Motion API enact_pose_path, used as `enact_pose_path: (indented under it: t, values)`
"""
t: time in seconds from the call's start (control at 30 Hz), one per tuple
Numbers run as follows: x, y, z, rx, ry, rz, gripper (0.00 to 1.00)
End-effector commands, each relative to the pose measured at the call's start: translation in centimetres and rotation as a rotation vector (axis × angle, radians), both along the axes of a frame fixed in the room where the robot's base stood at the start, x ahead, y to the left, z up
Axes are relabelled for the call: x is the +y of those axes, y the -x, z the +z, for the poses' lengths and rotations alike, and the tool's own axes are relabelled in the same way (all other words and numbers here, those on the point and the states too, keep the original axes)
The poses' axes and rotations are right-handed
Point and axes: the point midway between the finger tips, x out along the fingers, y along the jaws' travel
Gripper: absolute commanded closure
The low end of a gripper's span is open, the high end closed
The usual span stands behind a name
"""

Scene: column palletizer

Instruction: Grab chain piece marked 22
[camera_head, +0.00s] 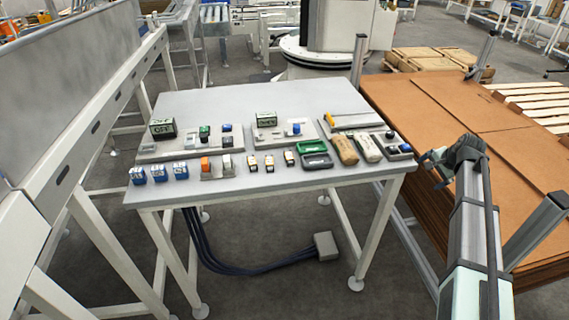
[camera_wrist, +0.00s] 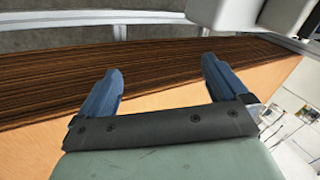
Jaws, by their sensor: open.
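Several small pieces with yellow, white and black parts stand near the front edge of the grey table: a left one (camera_head: 252,162), a middle one (camera_head: 269,162) and a right one (camera_head: 289,158). These may be the chain pieces, but their markings are too small to read, so I cannot tell which is 22. My gripper (camera_head: 437,168) is to the right of the table, apart from everything on it. In the wrist view its two blue fingers (camera_wrist: 163,66) are spread wide with nothing between them.

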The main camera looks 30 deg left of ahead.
Motion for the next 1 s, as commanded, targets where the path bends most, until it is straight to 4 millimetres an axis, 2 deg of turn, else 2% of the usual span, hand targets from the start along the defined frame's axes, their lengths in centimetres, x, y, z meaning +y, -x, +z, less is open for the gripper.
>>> enact_pose_path:
  t: [0.03, 0.17, 0.23, 0.27, 0.33, 0.4, 0.57, 0.7, 1.0]
  values:
    - [1.0, -1.2, 2.6, -0.021, -0.018, -0.006, 0.00]
    - [3.3, -2.9, 8.3, -0.057, -0.061, -0.029, 0.00]
    - [5.2, -3.3, 11.5, -0.066, -0.084, -0.037, 0.00]
    - [6.2, -3.3, 12.8, -0.065, -0.094, -0.041, 0.00]
    - [9.5, -2.7, 15.7, -0.048, -0.113, -0.050, 0.00]
    - [12.9, -1.2, 17.2, -0.009, -0.117, -0.060, 0.00]
    - [19.6, 3.0, 18.1, 0.092, -0.093, -0.083, 0.00]
    - [24.8, 7.2, 18.3, 0.177, -0.050, -0.110, 0.00]
    - [34.4, 17.1, 19.2, 0.316, 0.071, -0.196, 0.00]
